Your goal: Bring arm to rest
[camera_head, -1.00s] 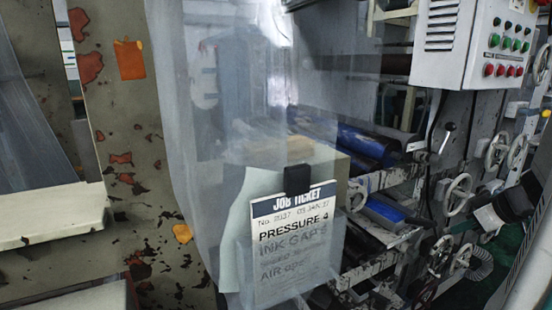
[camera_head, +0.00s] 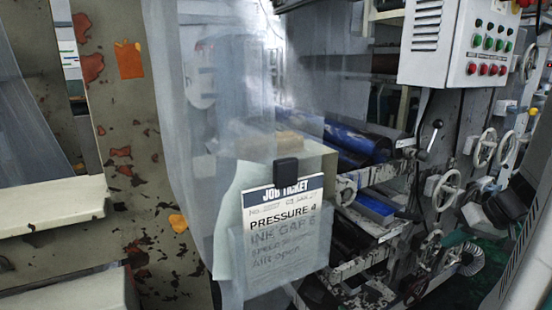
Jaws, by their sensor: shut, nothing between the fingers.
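My gripper (camera_head: 490,214) appears as a dark shape at the right side of the head view, in front of the machine frame and below the handwheels. It points down and to the left. Its fingers are small and dark against a dark background; they look closed and no object shows in them. A pale curved link (camera_head: 530,268), which looks like part of my arm, runs along the lower right edge.
A printing machine with blue rollers (camera_head: 352,141), handwheels (camera_head: 447,190) and a button panel (camera_head: 460,42) fills the right. A clear film sheet (camera_head: 190,130) hangs at centre, behind a job ticket (camera_head: 283,235). A chipped beige post (camera_head: 125,150) stands left.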

